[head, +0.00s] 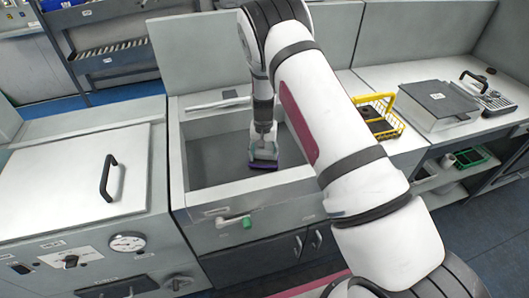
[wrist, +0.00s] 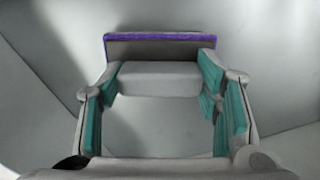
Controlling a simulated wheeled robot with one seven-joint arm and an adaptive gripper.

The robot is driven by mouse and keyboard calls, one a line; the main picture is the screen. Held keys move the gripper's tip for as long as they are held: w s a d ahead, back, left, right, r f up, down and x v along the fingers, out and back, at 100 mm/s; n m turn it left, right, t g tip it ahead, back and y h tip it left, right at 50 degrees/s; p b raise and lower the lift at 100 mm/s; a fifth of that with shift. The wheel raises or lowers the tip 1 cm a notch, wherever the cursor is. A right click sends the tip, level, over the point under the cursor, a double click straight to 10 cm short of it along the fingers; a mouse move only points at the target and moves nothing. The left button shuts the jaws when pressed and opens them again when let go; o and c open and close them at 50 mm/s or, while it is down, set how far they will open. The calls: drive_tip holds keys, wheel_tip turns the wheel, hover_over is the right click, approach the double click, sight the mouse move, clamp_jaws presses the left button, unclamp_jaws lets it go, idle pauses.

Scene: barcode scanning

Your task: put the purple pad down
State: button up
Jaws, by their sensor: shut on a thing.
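The purple pad (head: 263,166) is at the lower end of my gripper (head: 264,154), inside the grey sink-like basin in the head view. In the wrist view the pad (wrist: 152,37) shows as a purple strip over a grey-beige body, across the far end of my gripper (wrist: 155,80). The teal-lined fingers stand on either side, and my gripper is shut on the pad. The pad appears close to the basin floor; I cannot tell whether it touches it.
The basin (head: 183,165) has raised walls around my gripper, with bare floor to the left. A lidded unit (head: 75,175) stands left. A yellow wire basket (head: 384,118) and a grey box (head: 437,103) are on the right counter.

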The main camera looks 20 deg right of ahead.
sight(264, 152)
drive_tip(key=shift+f, duration=0.55)
drive_tip(key=o, duration=1.2)
drive_tip(key=shift+r, duration=0.1)
wheel_tip(264, 152, up, 12)
drive_tip(key=shift+s, duration=0.1)
